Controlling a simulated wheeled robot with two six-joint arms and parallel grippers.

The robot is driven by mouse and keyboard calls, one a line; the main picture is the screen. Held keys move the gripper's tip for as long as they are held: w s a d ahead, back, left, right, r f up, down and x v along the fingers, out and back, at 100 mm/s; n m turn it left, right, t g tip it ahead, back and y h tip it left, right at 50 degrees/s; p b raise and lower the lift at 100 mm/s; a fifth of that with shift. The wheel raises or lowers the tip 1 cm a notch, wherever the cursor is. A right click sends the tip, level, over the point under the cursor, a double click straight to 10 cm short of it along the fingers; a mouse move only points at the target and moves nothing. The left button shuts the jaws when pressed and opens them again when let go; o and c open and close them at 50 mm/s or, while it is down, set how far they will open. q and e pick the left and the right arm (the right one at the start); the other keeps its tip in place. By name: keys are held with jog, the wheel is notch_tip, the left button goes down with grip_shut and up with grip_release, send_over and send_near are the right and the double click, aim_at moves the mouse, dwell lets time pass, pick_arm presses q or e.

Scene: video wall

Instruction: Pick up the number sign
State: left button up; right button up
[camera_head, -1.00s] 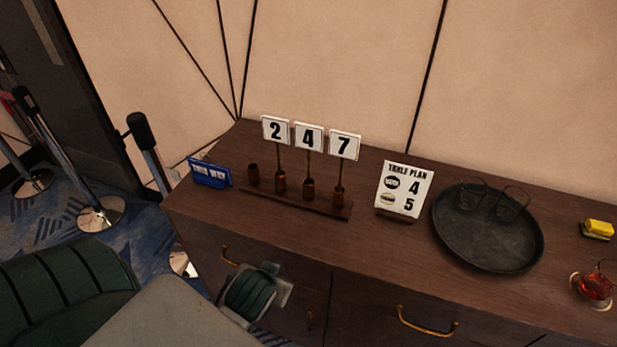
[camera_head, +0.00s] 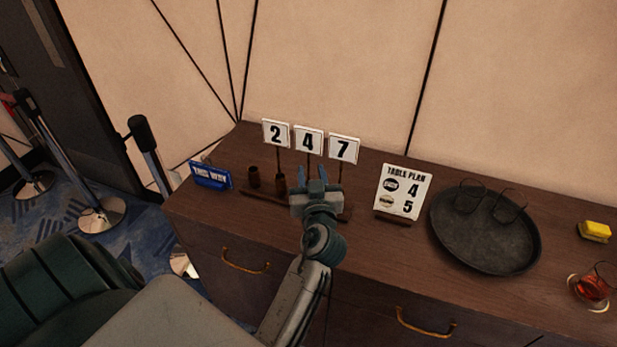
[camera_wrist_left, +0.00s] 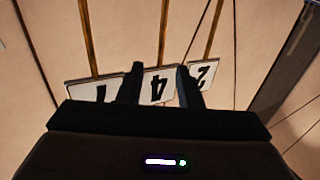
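Three white number signs stand on thin stems in a row on the sideboard: 2 (camera_head: 276,133), 4 (camera_head: 308,141) and 7 (camera_head: 343,149). They sit in brown holders on a dark wooden rack (camera_head: 262,198); the leftmost holder (camera_head: 253,177) is empty. My left gripper (camera_head: 313,174) is in front of the 4 and 7 stems and hides their holders. Its fingers are apart with nothing between them. In the left wrist view the signs appear upside down, with the 4 (camera_wrist_left: 158,86) seen between the open fingers (camera_wrist_left: 160,82). My right gripper is not in view.
Further right are a round black tray (camera_head: 485,245) with glasses, a yellow block (camera_head: 594,231) and a red drink (camera_head: 590,287). A blue sign (camera_head: 210,175) stands left.

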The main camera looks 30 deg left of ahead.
aim_at(309, 158)
pick_arm(q)
jog(key=x, duration=0.3)
jog(key=shift+p, duration=0.3)
jog(key=p+x, duration=0.1)
jog(key=x, duration=0.4)
jog(key=shift+w+a+f, duration=0.15)
jog(key=shift+w+a, duration=0.05)
jog(key=shift+a, duration=0.1)
jog(key=shift+s+d, duration=0.1)
jog(key=shift+d, duration=0.05)
jog(key=shift+c, duration=0.6)
grip_shut()
